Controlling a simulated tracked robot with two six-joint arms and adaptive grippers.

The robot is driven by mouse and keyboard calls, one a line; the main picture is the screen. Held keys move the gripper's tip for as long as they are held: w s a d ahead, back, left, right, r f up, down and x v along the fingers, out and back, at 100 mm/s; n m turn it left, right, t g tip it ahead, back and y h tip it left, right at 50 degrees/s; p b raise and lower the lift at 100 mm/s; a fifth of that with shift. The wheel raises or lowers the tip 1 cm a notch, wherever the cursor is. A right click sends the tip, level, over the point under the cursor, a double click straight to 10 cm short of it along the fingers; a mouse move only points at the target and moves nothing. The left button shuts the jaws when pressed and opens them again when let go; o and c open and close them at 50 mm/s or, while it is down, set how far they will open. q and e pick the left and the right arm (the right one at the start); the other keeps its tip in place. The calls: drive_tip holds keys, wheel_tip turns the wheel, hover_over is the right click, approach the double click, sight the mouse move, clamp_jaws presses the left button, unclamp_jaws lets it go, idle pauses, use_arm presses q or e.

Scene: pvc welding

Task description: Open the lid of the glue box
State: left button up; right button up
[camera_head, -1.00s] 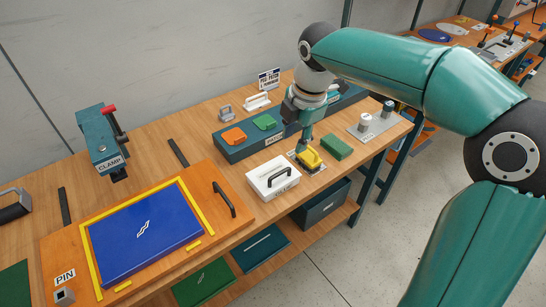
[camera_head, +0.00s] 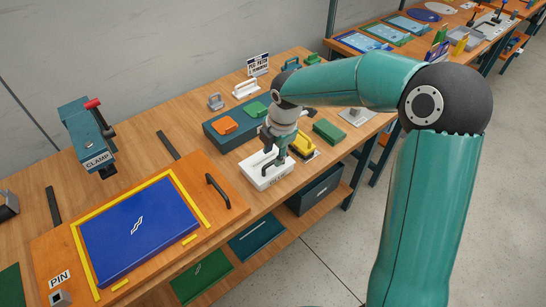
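A white box (camera_head: 254,182) with a dark handle on its lid stands near the front edge of the bench; its lid looks closed. I take it to be the glue box, though its label is mostly hidden. My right gripper (camera_head: 272,165) points down over the box at the lid handle. The fingers overlap the handle in this view, and I cannot tell whether they touch it or are closed. My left gripper is not in view.
A yellow block (camera_head: 302,146) and a green block (camera_head: 329,132) lie right of the box. A dark box with orange and green pieces (camera_head: 224,139) stands behind. A blue panel (camera_head: 137,229) on an orange board and a clamp (camera_head: 92,140) are to the left.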

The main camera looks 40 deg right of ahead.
sight(272, 162)
drive_tip(key=shift+w+f, duration=0.15)
drive_tip(key=shift+f, duration=0.6)
drive_tip(key=shift+w+f, duration=0.15)
drive_tip(key=shift+f, duration=0.6)
clamp_jaws()
